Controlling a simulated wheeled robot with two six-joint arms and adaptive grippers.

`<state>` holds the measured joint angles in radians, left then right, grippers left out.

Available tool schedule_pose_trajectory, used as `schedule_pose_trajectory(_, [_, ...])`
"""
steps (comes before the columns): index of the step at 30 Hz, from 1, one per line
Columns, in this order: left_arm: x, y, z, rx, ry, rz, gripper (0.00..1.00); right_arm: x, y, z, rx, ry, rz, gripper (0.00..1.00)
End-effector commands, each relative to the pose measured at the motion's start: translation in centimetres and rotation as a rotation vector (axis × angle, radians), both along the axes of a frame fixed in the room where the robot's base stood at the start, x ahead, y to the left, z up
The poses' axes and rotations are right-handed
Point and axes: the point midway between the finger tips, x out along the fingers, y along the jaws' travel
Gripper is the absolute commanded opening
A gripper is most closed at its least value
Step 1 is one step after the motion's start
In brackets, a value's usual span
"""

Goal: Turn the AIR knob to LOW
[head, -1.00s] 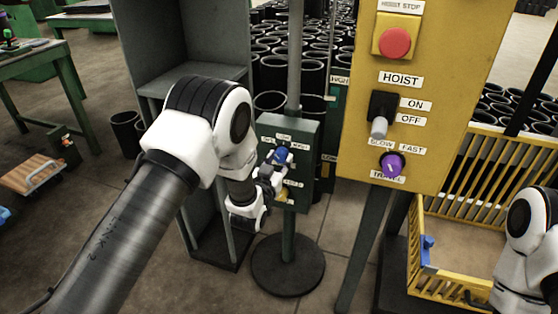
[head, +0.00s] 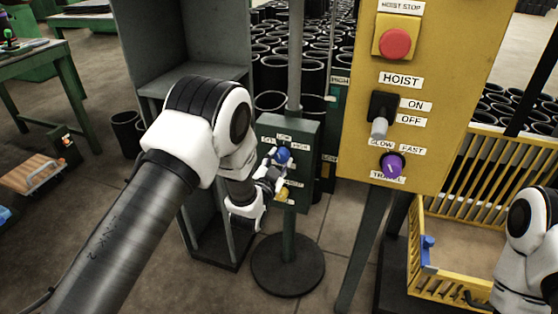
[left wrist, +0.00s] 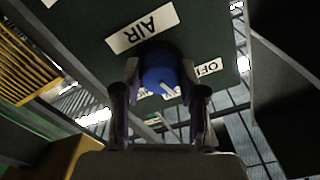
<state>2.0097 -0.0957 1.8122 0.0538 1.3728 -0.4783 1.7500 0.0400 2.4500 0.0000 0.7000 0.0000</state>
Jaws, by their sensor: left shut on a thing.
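The blue AIR knob (head: 283,155) is on the dark green control box (head: 301,150) on the post. In the left wrist view the blue knob (left wrist: 159,66) sits below the upside-down AIR label (left wrist: 143,28), with the OFF label (left wrist: 209,67) to its right. Its white pointer line slants down and right towards a partly hidden label. My left gripper (head: 276,162) is shut on this knob; its fingers (left wrist: 163,92) flank it on both sides. In the head view the LOW label (head: 284,136) is above the knob. My right gripper is out of view.
A yellow knob (head: 281,194) sits lower on the same box. The yellow hoist panel (head: 440,60) with a red button (head: 395,43) and purple knob (head: 392,165) stands to the right. A grey cabinet (head: 205,72) is close behind my left arm.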

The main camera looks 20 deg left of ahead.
Motion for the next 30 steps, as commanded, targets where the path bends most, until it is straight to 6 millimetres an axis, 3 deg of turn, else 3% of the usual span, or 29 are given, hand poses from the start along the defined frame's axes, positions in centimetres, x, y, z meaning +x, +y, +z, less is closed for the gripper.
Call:
schedule_pose_trajectory(12, [0.03, 0.03, 0.1, 0.236, -0.01, 0.0, 0.06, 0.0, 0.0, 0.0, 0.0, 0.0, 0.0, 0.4])
schedule_pose_trajectory(29, [0.03, 0.02, 0.11, 0.278, -0.011, -0.001, 0.06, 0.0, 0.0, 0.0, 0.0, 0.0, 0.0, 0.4])
schedule_pose_trajectory(30, [0.03, 0.02, 0.11, 0.278, -0.011, -0.001, 0.48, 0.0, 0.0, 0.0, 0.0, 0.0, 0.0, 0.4])
